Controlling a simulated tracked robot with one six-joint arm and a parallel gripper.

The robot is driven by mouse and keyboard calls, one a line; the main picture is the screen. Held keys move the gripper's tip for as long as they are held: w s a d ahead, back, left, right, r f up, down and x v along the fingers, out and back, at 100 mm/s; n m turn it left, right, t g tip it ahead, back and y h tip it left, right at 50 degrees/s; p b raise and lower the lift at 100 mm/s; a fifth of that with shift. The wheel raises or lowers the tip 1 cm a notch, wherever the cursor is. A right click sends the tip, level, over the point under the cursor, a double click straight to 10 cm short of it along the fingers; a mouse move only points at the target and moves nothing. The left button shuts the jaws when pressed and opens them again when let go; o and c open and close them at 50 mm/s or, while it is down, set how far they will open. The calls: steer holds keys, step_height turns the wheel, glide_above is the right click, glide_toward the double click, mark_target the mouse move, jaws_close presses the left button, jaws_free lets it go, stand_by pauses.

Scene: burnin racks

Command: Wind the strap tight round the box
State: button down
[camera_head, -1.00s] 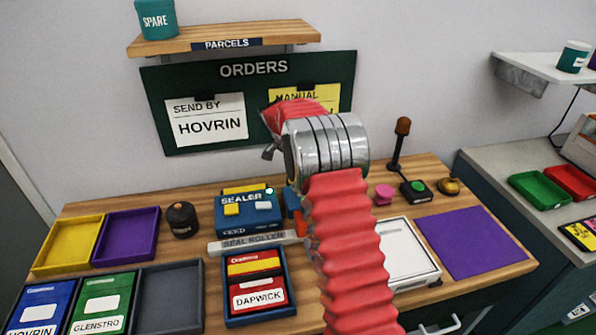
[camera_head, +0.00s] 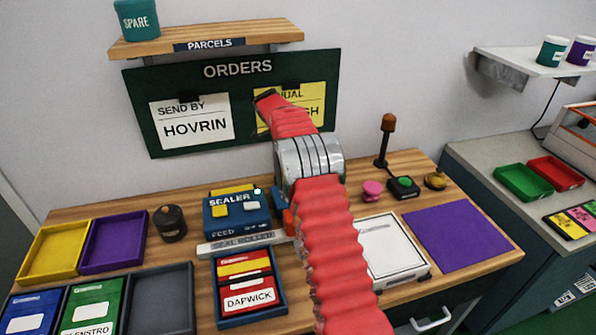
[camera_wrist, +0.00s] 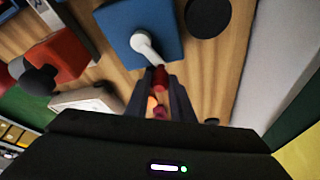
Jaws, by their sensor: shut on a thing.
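In the wrist view, my gripper (camera_wrist: 160,98) is shut on a small red grip (camera_wrist: 159,79). The grip sits at the end of a bent white crank (camera_wrist: 147,45). The crank rises from a blue box-shaped unit (camera_wrist: 133,22) on the wooden bench. In the head view my red-sleeved arm covers the middle of the bench and hides my gripper and the crank. I cannot make out the strap or tell which thing is the box to be strapped. A flat white unit (camera_head: 392,247) stands right of my arm, partly covered by it.
The sealer (camera_head: 236,211) and seal roller (camera_head: 240,243) stand left of my arm, with a dark pot (camera_head: 170,223) beyond. In the wrist view a red-orange block (camera_wrist: 62,52) with a black knob stands nearby. A purple mat (camera_head: 458,233) lies clear at right.

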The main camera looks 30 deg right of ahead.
steer(key=shift+s+m+y, duration=0.4)
steer(key=shift+s+m, duration=0.05)
steer(key=shift+m, duration=0.75)
steer(key=shift+g, duration=0.3)
steer(key=c, duration=1.5)
jaws_free()
steer(key=shift+c, duration=0.2)
steer(key=v, duration=0.7)
steer(key=shift+r, duration=0.15)
